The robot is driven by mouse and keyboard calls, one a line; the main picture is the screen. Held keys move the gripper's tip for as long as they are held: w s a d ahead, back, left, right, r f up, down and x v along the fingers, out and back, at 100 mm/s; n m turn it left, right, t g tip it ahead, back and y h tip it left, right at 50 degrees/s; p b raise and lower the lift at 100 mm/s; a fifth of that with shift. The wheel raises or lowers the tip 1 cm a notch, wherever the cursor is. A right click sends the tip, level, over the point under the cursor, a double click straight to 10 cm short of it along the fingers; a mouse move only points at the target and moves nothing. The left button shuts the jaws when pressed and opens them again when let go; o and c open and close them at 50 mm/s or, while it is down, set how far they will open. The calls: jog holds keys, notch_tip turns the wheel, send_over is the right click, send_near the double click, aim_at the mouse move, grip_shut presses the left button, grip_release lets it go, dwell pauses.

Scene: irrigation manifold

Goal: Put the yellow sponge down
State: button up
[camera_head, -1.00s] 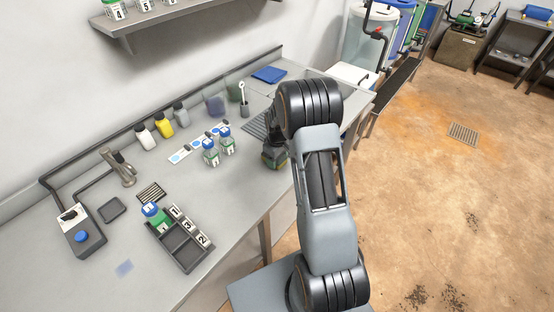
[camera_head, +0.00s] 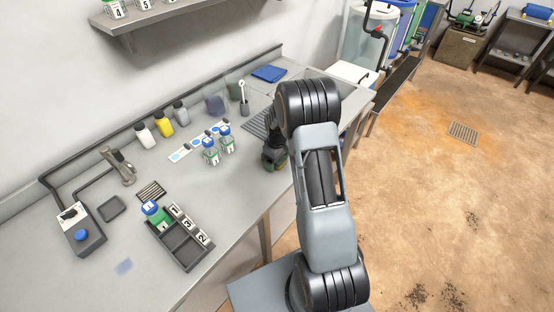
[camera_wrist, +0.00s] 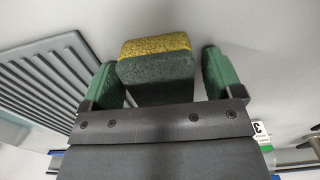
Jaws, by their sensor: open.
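The yellow sponge (camera_wrist: 156,45), yellow on one face and dark green on the other, shows in the wrist view between the fingers of my gripper (camera_wrist: 158,72). The green fingers are apart, with a gap on each side of the sponge. It appears to rest on the grey surface beside a ribbed grille; the exact contact is hidden. In the head view my gripper (camera_head: 273,155) is low over the bench's right part, partly behind my arm. The sponge cannot be made out there.
The ribbed grille (camera_wrist: 45,75) lies at left in the wrist view. A divided tray (camera_head: 182,243), a pump box (camera_head: 82,233) and a blue cloth (camera_head: 269,74) are on the bench. The bench's front middle is clear.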

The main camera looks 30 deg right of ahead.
jog(key=shift+r, duration=0.1)
jog(key=shift+r+p, duration=0.25)
jog(key=shift+p, duration=0.05)
notch_tip(320, 180, up, 11)
jog(key=b, duration=0.2)
jog(key=s+a+r+m+t, duration=0.2)
jog(key=s+a+r, duration=0.5)
jog(key=s+r, duration=0.3)
jog(key=s+a+r+m+t, duration=0.1)
jog(key=s+a, duration=0.3)
jog(key=s, duration=0.7)
jog(key=shift+m+t, duration=0.6)
jog(key=shift+m, duration=0.3)
jog(key=shift+r, duration=0.15)
